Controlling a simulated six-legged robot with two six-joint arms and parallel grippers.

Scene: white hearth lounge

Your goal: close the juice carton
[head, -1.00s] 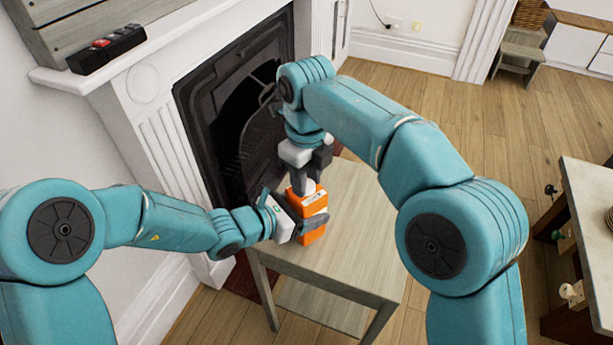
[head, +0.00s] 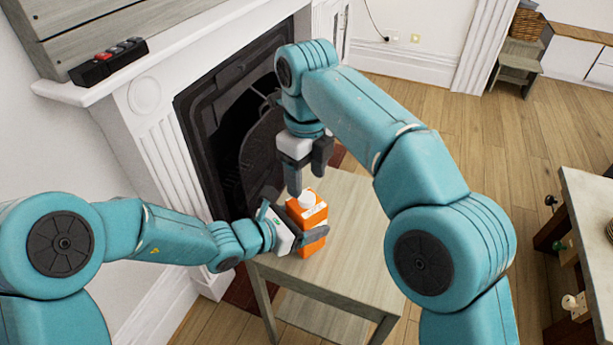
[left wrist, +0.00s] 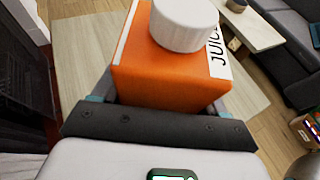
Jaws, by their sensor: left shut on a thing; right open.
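The orange juice carton (head: 312,217) stands upright on the small wooden table (head: 350,258). Its white cap (head: 307,199) sits on the carton's top; the cap also shows large in the left wrist view (left wrist: 184,24), above the orange carton body (left wrist: 168,75). I cannot tell how tightly the cap is seated. My left gripper (head: 300,232) is shut on the carton from the left, its dark fingers around the sides. My right gripper (head: 308,180) is open, pointing down just above and behind the cap, apart from it and empty.
A white fireplace (head: 165,150) with a dark firebox stands left of and behind the table. A black object with a red button (head: 108,62) lies on the mantel. Another table (head: 590,205) is at the right. Wooden floor is clear between the tables.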

